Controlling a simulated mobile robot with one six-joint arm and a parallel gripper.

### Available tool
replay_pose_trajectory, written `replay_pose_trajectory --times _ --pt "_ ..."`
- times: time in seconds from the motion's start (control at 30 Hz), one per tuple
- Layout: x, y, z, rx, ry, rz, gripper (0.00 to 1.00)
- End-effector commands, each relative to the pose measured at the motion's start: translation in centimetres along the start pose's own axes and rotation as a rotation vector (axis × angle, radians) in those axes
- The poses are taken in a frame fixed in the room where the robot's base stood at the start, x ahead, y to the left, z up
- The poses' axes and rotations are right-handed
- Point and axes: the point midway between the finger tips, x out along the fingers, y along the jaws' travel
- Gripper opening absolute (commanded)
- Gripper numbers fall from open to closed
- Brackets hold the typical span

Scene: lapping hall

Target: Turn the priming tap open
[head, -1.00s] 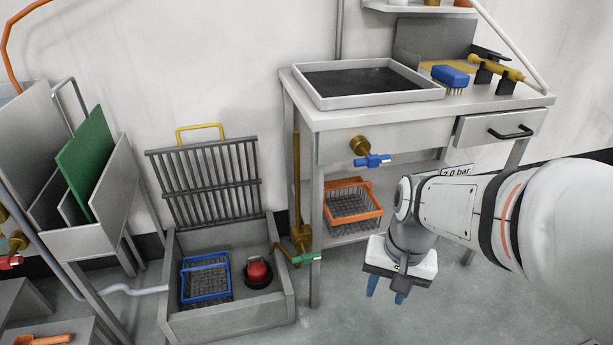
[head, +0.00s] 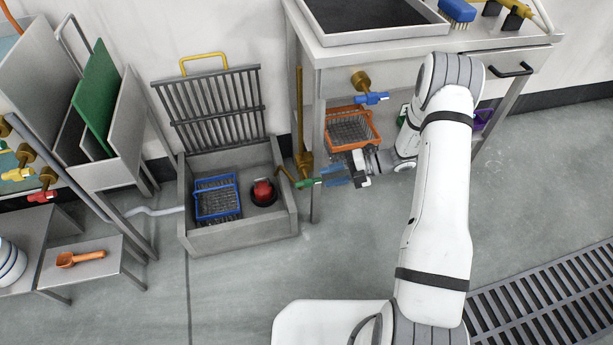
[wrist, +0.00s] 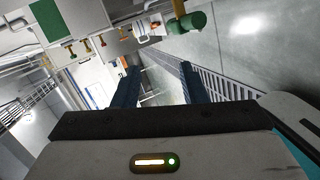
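No label in view names the priming tap. A tap with a green handle (head: 307,183) sits low on a brass standpipe (head: 302,158), beside the right wall of the sink. Its handle also shows near the top of the wrist view (wrist: 187,22). My gripper (head: 330,177) is just right of this handle, pointing left towards it. The wrist view shows its two blue fingers apart with nothing between them, so it is open. I cannot tell in the head view whether a finger touches the handle. A blue-handled tap (head: 371,98) is on the bench front.
The floor sink (head: 245,239) holds a blue basket (head: 217,200) and a red-topped object (head: 263,192). An orange basket (head: 352,124) is on the shelf under the bench (head: 335,55), behind my gripper. Red (head: 42,196) and yellow (head: 20,174) taps are at far left. Floor in front is clear.

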Motion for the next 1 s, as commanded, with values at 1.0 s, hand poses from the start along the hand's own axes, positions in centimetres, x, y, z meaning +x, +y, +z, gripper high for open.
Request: replay_pose_trajectory --times 1.0 --pt "8.8 -3.3 3.5 0.422 -0.091 0.164 0.39"
